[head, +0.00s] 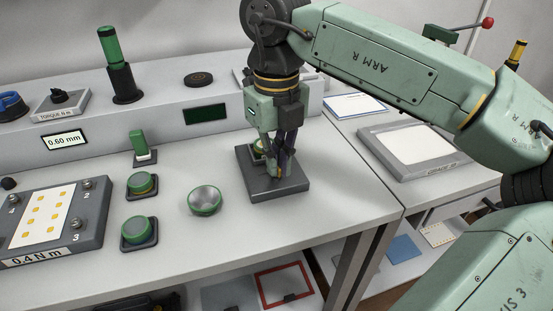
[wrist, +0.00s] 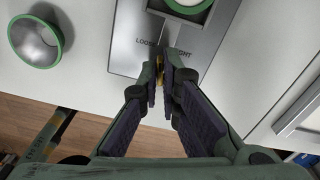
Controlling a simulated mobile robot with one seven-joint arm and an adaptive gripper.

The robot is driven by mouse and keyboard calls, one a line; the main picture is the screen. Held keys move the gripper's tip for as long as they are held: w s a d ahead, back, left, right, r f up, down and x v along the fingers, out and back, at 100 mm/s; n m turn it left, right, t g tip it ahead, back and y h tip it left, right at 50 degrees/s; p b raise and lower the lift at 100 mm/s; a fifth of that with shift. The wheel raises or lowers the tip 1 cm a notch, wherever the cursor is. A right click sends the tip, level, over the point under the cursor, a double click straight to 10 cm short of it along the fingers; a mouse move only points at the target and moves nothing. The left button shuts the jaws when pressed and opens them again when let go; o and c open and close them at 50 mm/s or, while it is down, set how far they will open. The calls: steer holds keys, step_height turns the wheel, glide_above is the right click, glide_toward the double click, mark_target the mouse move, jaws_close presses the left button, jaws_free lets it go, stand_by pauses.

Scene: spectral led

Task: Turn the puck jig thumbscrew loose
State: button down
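The puck jig (head: 262,190) is a dark grey plate near the right end of the bench. It also shows in the wrist view (wrist: 127,58), with a green-rimmed puck (wrist: 188,5) seated on it. The brass thumbscrew (wrist: 159,67) sits at the jig's near side, between the lettering LOOSE and TIGHT, which my fingers partly cover. My gripper (wrist: 161,80) points down at it, with its dark-padded fingertips closed about the thumbscrew, one on each side. In the head view my gripper (head: 281,168) stands over the jig and hides part of the puck.
A silver dish with a green rim (head: 205,200) stands left of the jig. Two green-capped round pieces (head: 141,184) and a plate marked 0.4 N m (head: 85,228) lie further left. The raised shelf runs behind. Bare bench lies in front of the jig.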

steer(key=n, duration=0.6)
steer(key=shift+n, duration=0.3)
stand_by(0.4)
steer(key=c, duration=1.8)
jaws_free()
step_height(320, 180, up, 12)
